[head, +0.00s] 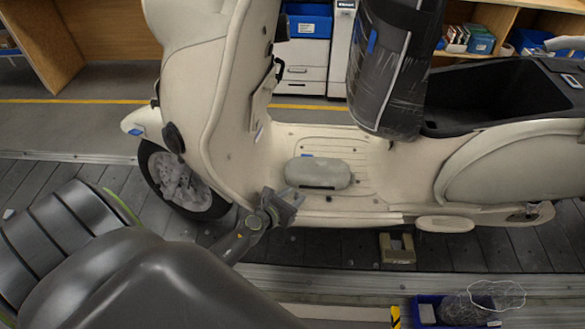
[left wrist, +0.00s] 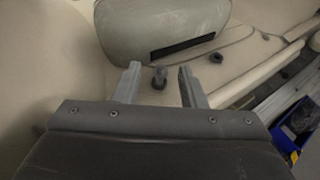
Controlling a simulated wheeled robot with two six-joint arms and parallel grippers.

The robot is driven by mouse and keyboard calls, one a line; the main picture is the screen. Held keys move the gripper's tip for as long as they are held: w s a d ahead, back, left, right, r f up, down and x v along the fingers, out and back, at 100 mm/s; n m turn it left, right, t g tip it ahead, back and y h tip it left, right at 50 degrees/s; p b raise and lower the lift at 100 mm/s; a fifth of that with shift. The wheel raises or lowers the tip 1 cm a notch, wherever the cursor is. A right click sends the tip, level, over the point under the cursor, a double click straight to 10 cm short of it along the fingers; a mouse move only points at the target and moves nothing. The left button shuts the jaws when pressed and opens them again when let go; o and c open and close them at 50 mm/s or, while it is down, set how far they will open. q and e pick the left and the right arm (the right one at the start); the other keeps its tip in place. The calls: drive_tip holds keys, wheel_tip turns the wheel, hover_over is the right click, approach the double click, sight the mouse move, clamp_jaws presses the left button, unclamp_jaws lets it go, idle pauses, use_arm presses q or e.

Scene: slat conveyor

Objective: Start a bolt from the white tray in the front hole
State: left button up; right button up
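A cream scooter (head: 215,90) stands with its flat footboard (head: 365,185) towards me. My left gripper (head: 285,198) is low over the footboard's near edge, close to the front shield. In the left wrist view its two fingers (left wrist: 159,67) are apart. A dark, bolt-like piece (left wrist: 159,80) stands upright on the cream surface between them, with a gap to each finger. A second dark piece (left wrist: 216,57) is to the right of the fingers. I cannot tell whether either sits in a hole. I cannot make out a white tray. My right gripper is out of view.
A grey-green rounded case (head: 318,173) lies on the footboard just beyond my gripper; it also shows in the left wrist view (left wrist: 165,25). A blue bin (head: 425,312) with bagged contents is at the bottom right.

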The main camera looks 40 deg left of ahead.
use_arm(q)
drive_tip(key=shift+s+r, duration=0.25)
drive_tip(key=shift+s, duration=0.2)
drive_tip(key=v, duration=1.6)
drive_tip(key=shift+s+p, duration=0.25)
drive_tip(key=shift+p, duration=0.05)
